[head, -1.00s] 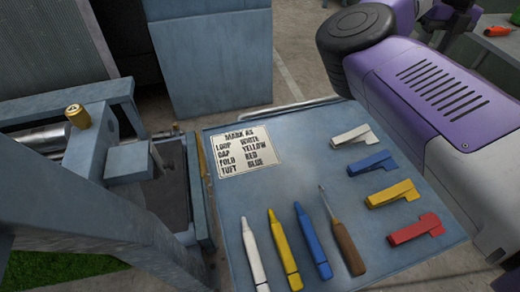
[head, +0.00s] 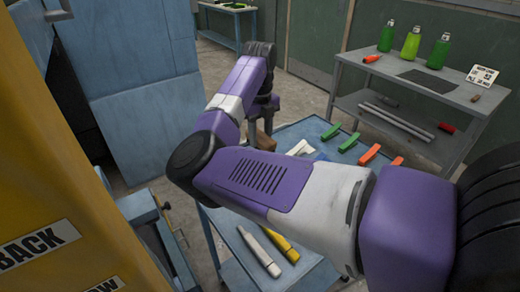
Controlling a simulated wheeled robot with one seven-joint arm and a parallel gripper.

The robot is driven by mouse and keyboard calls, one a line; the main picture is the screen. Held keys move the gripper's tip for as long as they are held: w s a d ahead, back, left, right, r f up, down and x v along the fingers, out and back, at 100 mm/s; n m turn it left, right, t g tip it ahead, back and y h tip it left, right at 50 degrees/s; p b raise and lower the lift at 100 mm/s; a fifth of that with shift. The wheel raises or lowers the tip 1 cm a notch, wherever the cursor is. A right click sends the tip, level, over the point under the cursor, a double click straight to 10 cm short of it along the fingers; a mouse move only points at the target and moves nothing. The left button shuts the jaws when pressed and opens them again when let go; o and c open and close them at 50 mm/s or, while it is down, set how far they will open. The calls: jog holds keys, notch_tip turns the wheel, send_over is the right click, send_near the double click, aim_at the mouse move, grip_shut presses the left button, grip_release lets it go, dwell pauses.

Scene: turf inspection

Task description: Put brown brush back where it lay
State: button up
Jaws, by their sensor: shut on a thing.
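My gripper (head: 266,118) is at the end of the purple arm, above the far left part of the blue cart top (head: 313,128). It is shut on a brown thing (head: 263,139), which looks like the brown brush. Only part of it shows, and my arm covers the rest. I cannot tell whether it touches the cart top.
White (head: 259,252) and yellow (head: 286,246) markers lie at the cart's near end. Green (head: 348,142) and orange (head: 370,154) clips lie on its far right. A grey bench (head: 372,79) at right holds green bottles (head: 410,43). A yellow panel (head: 35,190) stands close at left.

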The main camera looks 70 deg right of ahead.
aim_at(261, 135)
jog(key=shift+d+f, duration=0.1)
jog(key=shift+f, duration=2.75)
jog(key=o, duration=1.2)
jog(key=shift+o, duration=0.2)
jog(key=shift+s, duration=0.1)
notch_tip(261, 135, up, 12)
jog(key=shift+d+b, duration=0.1)
jog(key=shift+b, duration=0.35)
